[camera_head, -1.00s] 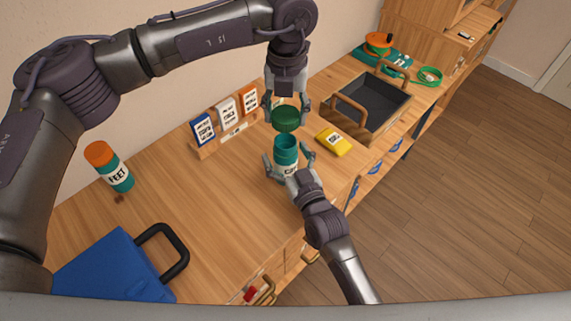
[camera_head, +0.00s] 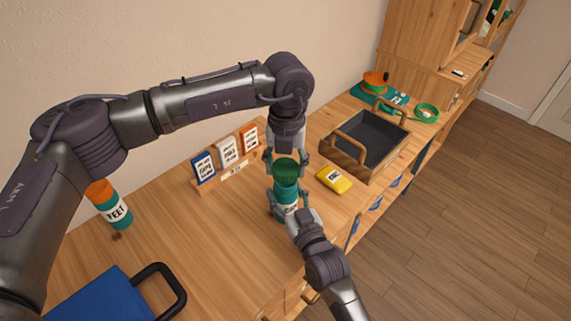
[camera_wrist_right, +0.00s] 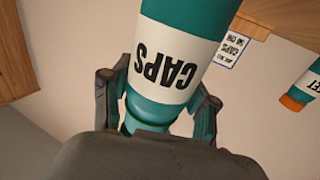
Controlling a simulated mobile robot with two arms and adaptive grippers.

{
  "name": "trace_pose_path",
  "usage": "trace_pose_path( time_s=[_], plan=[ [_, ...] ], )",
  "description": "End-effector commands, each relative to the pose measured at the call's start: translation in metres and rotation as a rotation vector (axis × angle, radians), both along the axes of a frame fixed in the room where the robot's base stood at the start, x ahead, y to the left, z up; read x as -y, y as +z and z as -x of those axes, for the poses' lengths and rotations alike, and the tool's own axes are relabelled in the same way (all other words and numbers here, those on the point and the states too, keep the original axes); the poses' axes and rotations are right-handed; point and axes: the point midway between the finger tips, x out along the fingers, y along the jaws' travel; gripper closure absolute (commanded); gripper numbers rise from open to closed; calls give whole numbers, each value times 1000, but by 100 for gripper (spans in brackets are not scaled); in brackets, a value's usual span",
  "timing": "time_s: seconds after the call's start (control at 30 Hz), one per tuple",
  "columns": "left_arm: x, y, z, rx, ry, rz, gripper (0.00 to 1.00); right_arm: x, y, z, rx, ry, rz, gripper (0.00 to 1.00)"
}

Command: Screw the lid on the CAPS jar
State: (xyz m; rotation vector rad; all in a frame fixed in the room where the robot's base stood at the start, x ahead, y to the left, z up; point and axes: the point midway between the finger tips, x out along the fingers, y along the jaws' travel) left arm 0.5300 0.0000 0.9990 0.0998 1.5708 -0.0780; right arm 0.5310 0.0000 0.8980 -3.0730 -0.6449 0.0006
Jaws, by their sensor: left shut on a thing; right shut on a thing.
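The CAPS jar (camera_head: 287,192) is teal with a white label. It stands roughly upright in the head view and fills the middle of the right wrist view (camera_wrist_right: 172,72), where its label reads upside down. My right gripper (camera_head: 288,204) is shut around its body. My left gripper (camera_head: 286,160) comes from above and is shut on the lid. The lid covers the rim, so I cannot tell whether the threads engage.
An orange-capped FEET jar (camera_head: 112,208) stands at the left. A blue case (camera_head: 100,300) lies at the front left. A card rack (camera_head: 232,172) is behind the jar. A yellow packet (camera_head: 334,180) and a dark wooden-handled tray (camera_head: 380,140) are to the right.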

Motion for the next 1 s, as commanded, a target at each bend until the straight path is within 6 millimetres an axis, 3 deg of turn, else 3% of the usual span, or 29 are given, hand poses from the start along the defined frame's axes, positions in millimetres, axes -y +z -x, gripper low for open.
trace_pose_path(
  time_s=[0.1,0.57,1.0],
  plan=[
    [0,-10,0,0,-1,0,52,0,0,0,-1,0,0,100],
    [0,-10,0,0,-1,0,52,0,0,0,-1,0,0,100],
    [0,-28,0,1,-2,1,52,0,-1,0,-1,0,0,100]
  ],
)
